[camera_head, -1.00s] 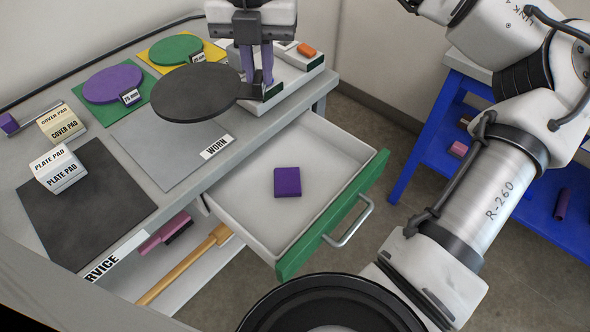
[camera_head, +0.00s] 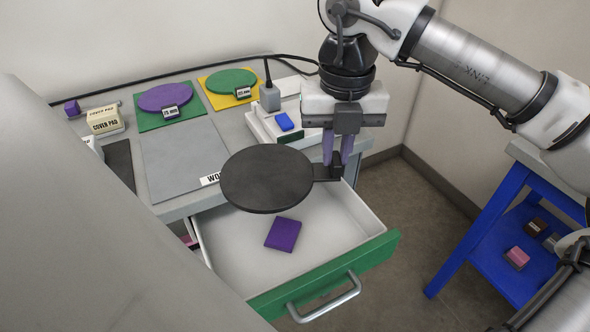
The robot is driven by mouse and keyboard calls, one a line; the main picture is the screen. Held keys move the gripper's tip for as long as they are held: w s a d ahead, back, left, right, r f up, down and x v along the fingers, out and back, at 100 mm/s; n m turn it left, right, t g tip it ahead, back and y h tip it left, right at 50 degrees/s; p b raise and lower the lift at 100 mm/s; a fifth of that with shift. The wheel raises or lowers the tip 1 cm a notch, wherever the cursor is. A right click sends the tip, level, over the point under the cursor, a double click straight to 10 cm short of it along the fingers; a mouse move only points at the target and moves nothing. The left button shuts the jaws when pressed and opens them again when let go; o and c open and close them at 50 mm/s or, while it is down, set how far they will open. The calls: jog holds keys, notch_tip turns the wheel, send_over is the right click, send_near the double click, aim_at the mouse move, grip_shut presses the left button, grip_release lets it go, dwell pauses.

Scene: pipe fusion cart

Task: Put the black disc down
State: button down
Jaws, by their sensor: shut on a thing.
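The black disc (camera_head: 267,179) is flat and round, with a small dark tab at its right side. My gripper (camera_head: 334,170) is shut on this tab and holds the disc roughly level. The disc appears to hang above the open drawer's left side and the bench edge; its exact height is hard to tell. The grey mat (camera_head: 184,155) marked as the work place lies bare on the bench to the left, its label partly hidden by the disc. A dark mat (camera_head: 121,162) farther left is mostly hidden.
The open drawer (camera_head: 341,238) holds a purple block (camera_head: 283,234). A purple disc (camera_head: 165,97) and a green disc (camera_head: 231,81) lie on coloured mats. A white device (camera_head: 262,128) with a blue button stands behind. A blue cart (camera_head: 490,250) is at right.

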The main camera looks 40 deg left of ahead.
jog(key=shift+w+d+f, duration=0.15)
jog(key=shift+d+f, duration=0.1)
jog(key=shift+d, duration=0.1)
send_near(319, 223)
jog(key=d, duration=0.1)
jog(key=s+d, duration=0.1)
jog(key=d, duration=0.1)
jog(key=shift+s+d+f, duration=0.2)
jog(key=shift+s+d, duration=0.05)
jog(key=shift+s, duration=0.15)
jog(key=a, duration=0.1)
jog(key=w+a+p, duration=0.1)
jog(key=a+p, duration=0.1)
jog(key=shift+w+a+f, duration=0.25)
jog(key=shift+a+f, duration=0.05)
jog(key=shift+a, duration=0.1)
jog(key=shift+f, duration=0.35)
jog(key=shift+f+b, duration=0.65)
jog(key=shift+b, duration=0.2)
jog(key=c, duration=1.4)
grip_release()
jog(key=shift+c, duration=0.2)
